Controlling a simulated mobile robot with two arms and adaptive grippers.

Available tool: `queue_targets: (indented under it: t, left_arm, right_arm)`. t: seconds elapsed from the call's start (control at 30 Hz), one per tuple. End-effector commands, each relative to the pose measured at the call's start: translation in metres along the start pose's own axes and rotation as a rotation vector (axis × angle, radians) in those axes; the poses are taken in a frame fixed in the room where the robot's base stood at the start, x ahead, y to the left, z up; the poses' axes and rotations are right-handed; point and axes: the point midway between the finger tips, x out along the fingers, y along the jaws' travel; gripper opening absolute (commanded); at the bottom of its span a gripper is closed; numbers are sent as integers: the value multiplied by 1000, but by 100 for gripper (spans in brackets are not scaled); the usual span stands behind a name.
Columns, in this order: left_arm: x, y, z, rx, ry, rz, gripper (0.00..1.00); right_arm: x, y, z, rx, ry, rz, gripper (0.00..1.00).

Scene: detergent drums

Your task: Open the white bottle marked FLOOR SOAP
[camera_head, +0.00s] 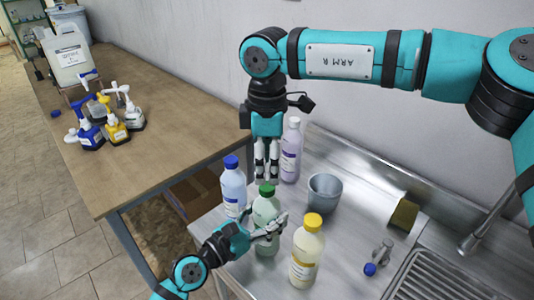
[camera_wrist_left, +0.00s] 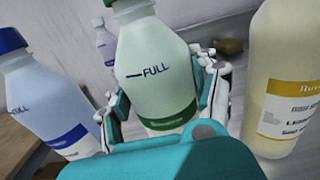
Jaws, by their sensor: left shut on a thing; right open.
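No label reading FLOOR SOAP is legible in either view. My left gripper (camera_head: 268,228) is shut around a pale green-tinted bottle (camera_head: 265,210) with a green cap (camera_head: 267,189), upright on the metal counter.
A blue-capped bottle (camera_head: 233,188), a yellow-capped bottle (camera_head: 307,252) and a grey-capped purple-label bottle (camera_head: 291,152) stand close by. A grey cup (camera_head: 324,194), a small blue-ended item (camera_head: 379,258) and a sink (camera_head: 440,280) lie right. Spray bottles and a white canister (camera_head: 69,57) stand on the wooden table (camera_head: 160,130).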

Motion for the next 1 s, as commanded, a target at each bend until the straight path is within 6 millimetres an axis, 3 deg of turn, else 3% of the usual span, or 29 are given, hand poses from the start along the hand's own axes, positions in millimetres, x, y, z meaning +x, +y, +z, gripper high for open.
queue_targets:
  t: [0.33,0.73,1.0]
  left_arm:
    - [0,0,0,0,-1,0,0]
    - [0,0,0,0,-1,0,0]
    - [0,0,0,-1,-1,0,0]
  right_arm:
    - [49,-1,0,-2,0,-2,51]
    - [57,0,0,-3,0,0,51]
    - [57,0,0,-3,0,0,16]
